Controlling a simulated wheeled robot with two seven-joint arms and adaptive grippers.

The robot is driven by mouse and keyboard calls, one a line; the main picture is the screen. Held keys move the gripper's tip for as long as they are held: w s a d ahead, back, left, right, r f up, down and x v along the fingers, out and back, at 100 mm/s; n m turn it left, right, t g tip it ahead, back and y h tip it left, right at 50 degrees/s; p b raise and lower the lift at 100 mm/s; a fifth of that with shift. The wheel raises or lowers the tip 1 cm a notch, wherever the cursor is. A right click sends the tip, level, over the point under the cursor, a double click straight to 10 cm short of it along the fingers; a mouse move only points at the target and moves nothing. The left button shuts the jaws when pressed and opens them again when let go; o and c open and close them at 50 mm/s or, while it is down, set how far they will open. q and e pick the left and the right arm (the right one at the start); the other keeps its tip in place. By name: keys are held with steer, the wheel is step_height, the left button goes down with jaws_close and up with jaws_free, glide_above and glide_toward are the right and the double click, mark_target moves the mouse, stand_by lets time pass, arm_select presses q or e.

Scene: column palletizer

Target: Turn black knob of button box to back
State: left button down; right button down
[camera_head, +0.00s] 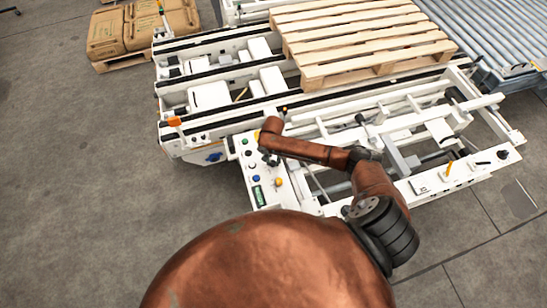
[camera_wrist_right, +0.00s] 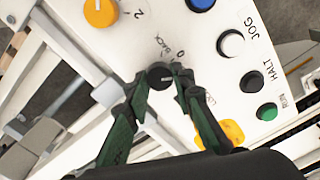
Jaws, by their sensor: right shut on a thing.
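The black knob (camera_wrist_right: 160,76) is on the white button box, between the fingertips of my right gripper (camera_wrist_right: 160,86) in the right wrist view. The fingers are shut on it from two sides. A short pale mark shows on the knob's right part, though its exact direction is hard to read. Printing that looks like "BACK" and a "0" stand above it. In the head view my right gripper (camera_head: 268,158) is over the button box (camera_head: 250,172), and the knob is too small or covered to make out. My left gripper is not in view.
Around the knob are an orange knob (camera_wrist_right: 100,12), a blue button (camera_wrist_right: 201,4), a black button (camera_wrist_right: 252,82) by "HALT", a green button (camera_wrist_right: 267,112) and a yellow button (camera_wrist_right: 232,132). White conveyor frames and a wooden pallet (camera_head: 360,42) stand behind. Floor at left is clear.

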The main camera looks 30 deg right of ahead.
steer(key=n+p, duration=0.2)
steer(key=shift+r+n+p, duration=0.2)
steer(key=shift+n+p, duration=0.1)
steer(key=shift+n, duration=0.1)
steer(key=n+p, duration=0.2)
steer(key=n, duration=0.2)
steer(key=shift+f, duration=0.1)
steer(key=n+p, duration=0.1)
steer(key=n, duration=0.3)
steer(key=shift+p, duration=0.4)
steer(key=shift+f+n+p, duration=0.1)
steer(key=shift+n+p, duration=0.25)
steer(key=shift+n, duration=1.85)
steer(key=c, duration=1.7)
jaws_free()
steer(key=shift+o, duration=0.2)
